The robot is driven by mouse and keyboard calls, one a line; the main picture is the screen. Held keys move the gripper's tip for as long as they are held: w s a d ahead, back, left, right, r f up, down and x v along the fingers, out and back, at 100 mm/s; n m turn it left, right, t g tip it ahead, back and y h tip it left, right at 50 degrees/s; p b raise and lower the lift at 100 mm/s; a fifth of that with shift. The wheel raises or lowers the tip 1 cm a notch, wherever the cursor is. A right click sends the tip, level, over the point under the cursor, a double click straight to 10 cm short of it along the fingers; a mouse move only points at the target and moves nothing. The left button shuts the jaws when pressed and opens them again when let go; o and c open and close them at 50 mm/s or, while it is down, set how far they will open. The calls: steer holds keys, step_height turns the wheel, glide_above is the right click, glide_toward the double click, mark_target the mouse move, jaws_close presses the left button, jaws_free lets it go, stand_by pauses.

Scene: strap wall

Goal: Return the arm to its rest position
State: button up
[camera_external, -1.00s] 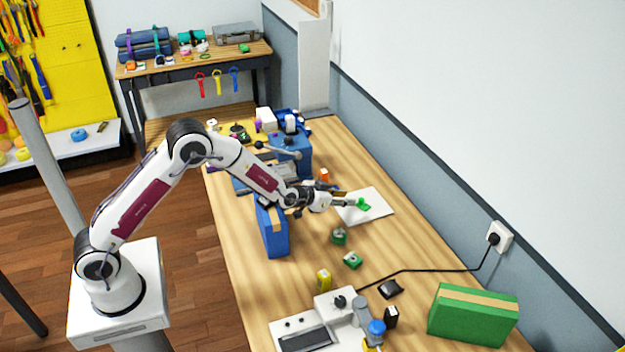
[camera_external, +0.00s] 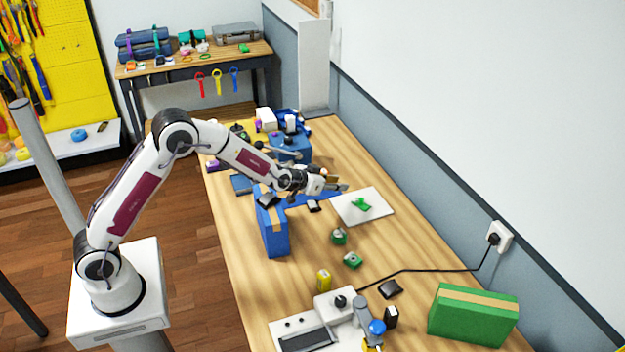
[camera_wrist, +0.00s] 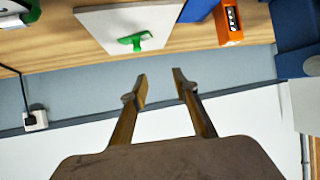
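My gripper (camera_external: 338,188) is above the workbench, left of the white board (camera_external: 349,208). In the wrist view my gripper (camera_wrist: 159,76) has its two fingers apart with nothing between them. A small green piece (camera_external: 361,204) lies on the white board. In the wrist view the green piece (camera_wrist: 135,41) lies on the board (camera_wrist: 97,22), beyond the fingertips and apart from them. My arm is raised and bent, reaching out over the bench.
A blue box (camera_external: 273,240) stands below my forearm, and a green box (camera_external: 473,315) stands front right. Small green items (camera_external: 352,260) and a yellow item (camera_external: 323,280) lie mid-bench. The wall has an outlet (camera_external: 499,237). Air above the bench's right side is clear.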

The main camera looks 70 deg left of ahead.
step_height(320, 180, up, 5)
steer(key=s+a, duration=0.2)
steer(key=s, duration=0.1)
steer(key=s+d+r+m+g+h, duration=0.1)
steer(key=s+d+r, duration=0.45)
steer(key=s, duration=0.35)
steer(key=s+d+r+m+g+h, duration=0.1)
steer(key=s+d+r+h, duration=0.1)
steer(key=s+d+r, duration=0.55)
steer(key=s+d+f+g, duration=0.1)
steer(key=s+f+g, duration=0.1)
steer(key=s, duration=1.4)
steer(key=s+d+f+m+g, duration=0.1)
steer(key=s+d+f+g, duration=0.1)
steer(key=s, duration=1.5)
steer(key=shift+f, duration=0.15)
